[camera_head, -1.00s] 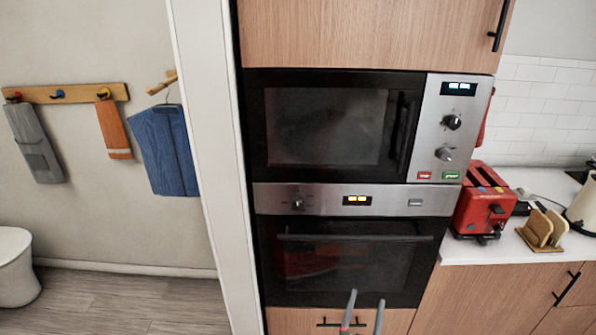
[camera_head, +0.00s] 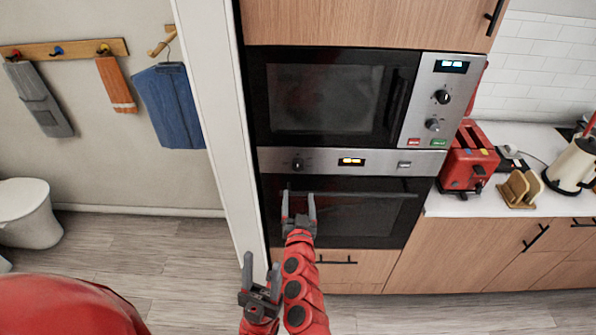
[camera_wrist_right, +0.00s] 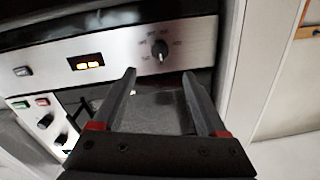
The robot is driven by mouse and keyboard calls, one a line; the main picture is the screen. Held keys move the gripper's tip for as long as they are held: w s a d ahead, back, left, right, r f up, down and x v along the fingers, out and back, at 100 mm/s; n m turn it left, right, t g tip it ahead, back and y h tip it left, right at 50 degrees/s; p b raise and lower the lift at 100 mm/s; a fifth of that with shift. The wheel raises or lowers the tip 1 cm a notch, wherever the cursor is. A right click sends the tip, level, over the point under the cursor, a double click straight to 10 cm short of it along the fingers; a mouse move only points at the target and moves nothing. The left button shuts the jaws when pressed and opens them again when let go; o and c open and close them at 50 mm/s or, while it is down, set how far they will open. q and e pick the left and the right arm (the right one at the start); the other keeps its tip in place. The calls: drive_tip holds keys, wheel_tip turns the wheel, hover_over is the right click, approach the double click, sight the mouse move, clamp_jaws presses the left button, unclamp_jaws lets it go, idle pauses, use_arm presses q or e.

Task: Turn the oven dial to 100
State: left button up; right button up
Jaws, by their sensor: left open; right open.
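The oven (camera_head: 365,228) is built into the cabinet below the microwave. Its dial (camera_head: 298,164) is a small dark knob at the left of the silver panel (camera_head: 385,162). In the right wrist view the dial (camera_wrist_right: 160,50) shows with small printed marks around it, too small to read surely. My right gripper (camera_head: 298,195) is open and empty, in front of the oven door, just below the dial in the head view. In the right wrist view its fingertips (camera_wrist_right: 159,75) straddle the line to the dial, not touching it. My left gripper (camera_head: 262,262) is open and empty, lower and left.
The oven's lit display (camera_head: 351,161) and a button (camera_head: 404,164) are right of the dial. The oven handle (camera_head: 360,194) runs below the panel. A white wall edge (camera_head: 215,110) stands left of the oven. The microwave (camera_head: 335,98) is above; a red toaster (camera_head: 467,158) is right.

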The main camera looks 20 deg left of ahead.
drive_tip(key=b, duration=0.2)
approach(298, 168)
drive_tip(key=w, duration=0.3)
drive_tip(key=w+a+b, duration=0.2)
drive_tip(key=w, duration=0.1)
drive_tip(key=shift+f+b, duration=0.2)
drive_tip(key=shift+b, duration=0.15)
drive_tip(key=shift+w+a+b, duration=0.25)
drive_tip(key=shift+w+b, duration=0.05)
drive_tip(key=shift+w, duration=0.05)
drive_tip(key=shift+w+a+r+b, duration=0.1)
drive_tip(key=shift+w+a+b, duration=0.05)
drive_tip(key=shift+w+b, duration=0.55)
clamp_jaws()
